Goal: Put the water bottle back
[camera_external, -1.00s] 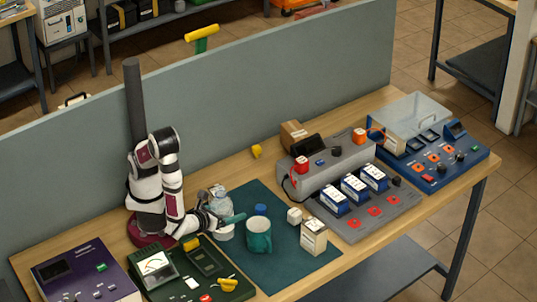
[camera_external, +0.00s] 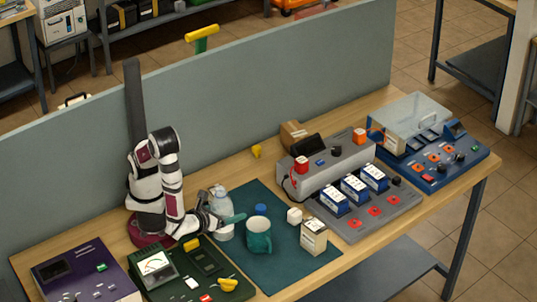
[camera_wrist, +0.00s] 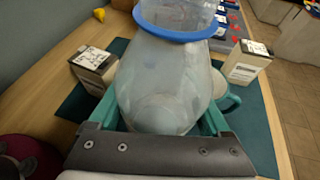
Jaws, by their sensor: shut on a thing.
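The mug's handle (camera_wrist: 232,101) shows just to the right. I cannot tell whether the bottle's base touches the surface.
A green meter unit (camera_external: 185,270) stands in front of my arm. A grey charger (camera_external: 335,165) stands at right. A partition (camera_external: 260,85) runs behind.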

